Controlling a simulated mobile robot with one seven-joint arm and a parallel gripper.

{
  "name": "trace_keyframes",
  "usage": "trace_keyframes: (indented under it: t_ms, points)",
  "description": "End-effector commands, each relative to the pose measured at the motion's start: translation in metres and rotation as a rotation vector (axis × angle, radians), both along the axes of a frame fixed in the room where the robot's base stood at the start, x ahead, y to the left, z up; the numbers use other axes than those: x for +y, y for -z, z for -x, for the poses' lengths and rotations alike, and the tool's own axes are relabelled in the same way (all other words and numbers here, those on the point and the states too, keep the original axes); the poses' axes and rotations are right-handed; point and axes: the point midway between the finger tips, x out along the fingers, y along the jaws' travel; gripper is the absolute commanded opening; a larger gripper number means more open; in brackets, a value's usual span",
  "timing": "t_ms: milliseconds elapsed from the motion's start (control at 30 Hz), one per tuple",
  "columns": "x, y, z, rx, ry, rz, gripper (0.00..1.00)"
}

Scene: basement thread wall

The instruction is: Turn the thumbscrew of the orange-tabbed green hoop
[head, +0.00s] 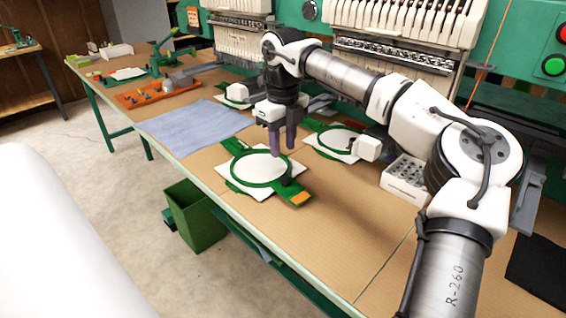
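The orange-tabbed green hoop (237,180) lies on the table in the head view, with white cloth stretched in it. Its green arms stick out at both ends, and the orange tab (299,198) is at the lower right end. A small dark knob (286,181), which looks like the thumbscrew, stands at the hoop's right side near that tab. My gripper (284,151) points down above the hoop's upper right part, higher than the knob and apart from it. Its two purple-grey fingers stand apart with a narrow gap, and I see nothing between them.
A second green hoop (319,143) lies just behind to the right, under my arm. A white perforated block (405,180) stands further right. A blue cloth (193,126) and an orange tray (157,93) lie to the left. Embroidery machines line the back. The table front is clear.

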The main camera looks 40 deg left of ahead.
Motion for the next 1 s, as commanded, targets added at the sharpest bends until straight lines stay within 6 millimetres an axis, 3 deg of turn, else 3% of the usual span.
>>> trace_keyframes:
  t_ms: [100,300,1000]
  points:
    - [0.0,-0.025,0.0,-0.001,0.002,-0.002,0.33]
    - [0.0,-0.05,0.0,-0.001,0.001,-0.001,0.33]
    - [0.0,-0.055,0.0,0.0,0.0,0.0,0.33]
